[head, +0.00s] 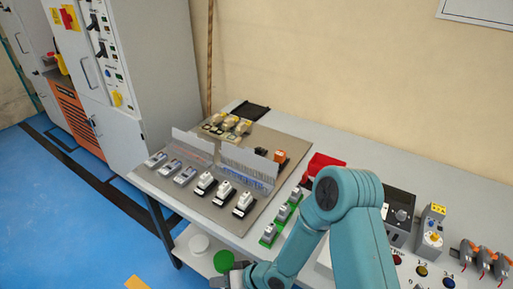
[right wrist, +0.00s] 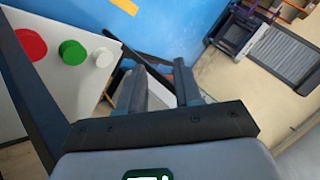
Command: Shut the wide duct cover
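On the grey mounting plate (head: 150,176) in the head view, two light grey duct covers stand raised at a tilt. The right cover (head: 249,160) looks longer than the left cover (head: 193,141), but I cannot tell for sure which is the wide one. Colored wires seem to show by the right cover. My right gripper (right wrist: 160,88) is open and empty in the right wrist view, pointing down past the bench toward the floor. In the head view its dark end is partly cut off at the bottom edge, in front of the bench and well below the covers. My left gripper is not in view.
Terminal blocks (head: 204,182) and yellow-topped parts (head: 229,124) stand near the covers. A red box (head: 322,164) and a control panel are at right. Tall grey cabinets (head: 150,70) stand at left. Blue floor is open at left.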

